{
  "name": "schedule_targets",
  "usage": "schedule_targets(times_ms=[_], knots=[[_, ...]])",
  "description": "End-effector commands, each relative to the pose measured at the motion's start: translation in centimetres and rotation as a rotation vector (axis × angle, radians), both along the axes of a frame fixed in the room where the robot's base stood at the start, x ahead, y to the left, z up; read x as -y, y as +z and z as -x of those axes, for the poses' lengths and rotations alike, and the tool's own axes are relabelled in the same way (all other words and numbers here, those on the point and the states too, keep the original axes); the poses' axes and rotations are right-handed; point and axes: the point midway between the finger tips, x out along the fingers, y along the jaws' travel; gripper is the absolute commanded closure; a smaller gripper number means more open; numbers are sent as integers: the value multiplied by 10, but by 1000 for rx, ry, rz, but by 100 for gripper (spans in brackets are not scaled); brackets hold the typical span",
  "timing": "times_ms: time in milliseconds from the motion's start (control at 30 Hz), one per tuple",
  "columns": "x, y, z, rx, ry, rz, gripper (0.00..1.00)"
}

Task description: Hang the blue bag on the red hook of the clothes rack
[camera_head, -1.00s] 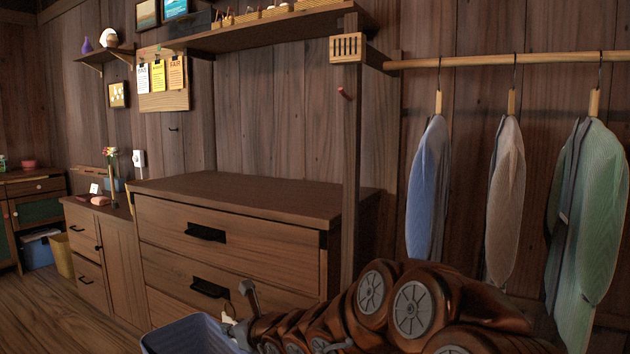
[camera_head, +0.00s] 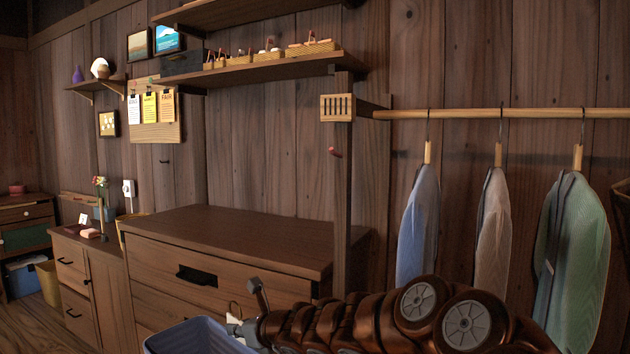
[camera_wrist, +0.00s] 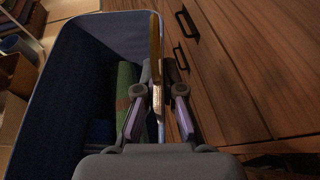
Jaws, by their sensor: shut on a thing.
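The blue bag (camera_head: 190,337) is at the bottom of the head view, in front of the drawers. In the wrist view the bag (camera_wrist: 62,75) is open at the top, with a green item and other dark items inside. My gripper (camera_wrist: 156,100) is shut on the bag's tan handle (camera_wrist: 155,45). In the head view my gripper (camera_head: 240,326) is small and partly hidden. The red hook (camera_head: 335,152) sticks out of the upright wooden post of the clothes rack (camera_head: 450,113), above and right of the bag, well apart from it.
A wooden chest of drawers (camera_head: 230,230) stands behind the bag, left of the post. Blue, beige and green garments (camera_head: 575,260) hang from the rail at right. A shelf (camera_head: 270,70) with small baskets is above. The wall around the hook is clear.

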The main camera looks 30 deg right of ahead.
Motion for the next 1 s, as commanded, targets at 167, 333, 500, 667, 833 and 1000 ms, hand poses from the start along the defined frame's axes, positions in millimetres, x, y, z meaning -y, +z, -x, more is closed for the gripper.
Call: schedule_targets(times_ms=[167, 333, 500, 667, 833, 1000], knots=[[3, 11, 0, 0, 2, 3, 100], [9, 29, 1, 1, 8, 3, 100], [14, 46, 3, -1, 15, 2, 100], [21, 67, 5, -2, 22, 2, 100], [32, 102, 8, -2, 38, 1, 100], [43, 136, 14, -2, 57, -1, 100]])
